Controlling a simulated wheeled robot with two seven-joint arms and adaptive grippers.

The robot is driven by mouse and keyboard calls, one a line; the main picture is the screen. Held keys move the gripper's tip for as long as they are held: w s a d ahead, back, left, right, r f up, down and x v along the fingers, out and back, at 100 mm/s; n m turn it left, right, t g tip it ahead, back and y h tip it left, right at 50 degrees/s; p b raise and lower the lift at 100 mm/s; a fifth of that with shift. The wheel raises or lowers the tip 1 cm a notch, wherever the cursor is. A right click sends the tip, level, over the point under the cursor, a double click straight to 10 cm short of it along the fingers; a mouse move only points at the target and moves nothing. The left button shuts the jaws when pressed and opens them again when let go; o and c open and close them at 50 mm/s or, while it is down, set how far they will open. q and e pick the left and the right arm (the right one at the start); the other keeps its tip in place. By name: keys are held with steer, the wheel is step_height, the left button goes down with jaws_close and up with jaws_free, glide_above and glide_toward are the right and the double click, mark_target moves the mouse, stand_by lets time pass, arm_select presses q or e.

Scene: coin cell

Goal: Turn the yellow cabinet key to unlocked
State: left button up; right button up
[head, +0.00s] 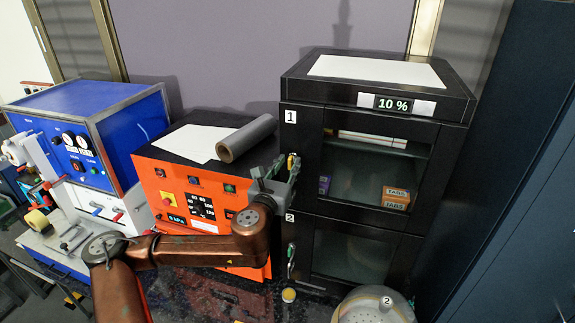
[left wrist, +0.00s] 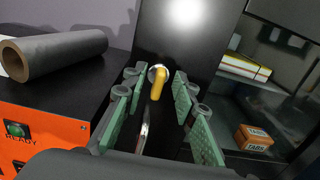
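The yellow cabinet key (head: 292,159) sits in a round silver lock at the left edge of the black cabinet's upper door (head: 312,120), marked 1. In the left wrist view the key (left wrist: 157,86) points away from the lock, roughly upright and slightly tilted. My left gripper (head: 287,178) is at the key in the head view. Its green-padded fingers (left wrist: 152,104) are open, one on each side of the key with visible gaps. A silver door handle (left wrist: 143,132) shows below the key between the fingers. My right gripper is not in view.
An orange machine (head: 172,185) with a dark roll (head: 246,138) on top stands left of the cabinet. A lower door marked 2 has a green-and-silver handle (head: 291,258). A domed container (head: 373,306) is in front. Boxes (head: 396,198) show behind glass.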

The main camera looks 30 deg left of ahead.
arm_select(q)
jaws_close()
steer(key=shift+n, duration=0.4)
steer(key=shift+s+a+f+n+p, duration=0.15)
steer(key=shift+f+n+p, duration=0.1)
steer(key=shift+n, duration=2.6)
steer(key=shift+w+a+f+n+p, duration=0.15)
steer(key=shift+n+p, duration=0.1)
steer(key=shift+n, duration=2.65)
steer(key=shift+s+a+f+n+p, duration=0.15)
steer(key=shift+n+p, duration=0.1)
steer(key=shift+n, duration=2.6)
jaws_free()
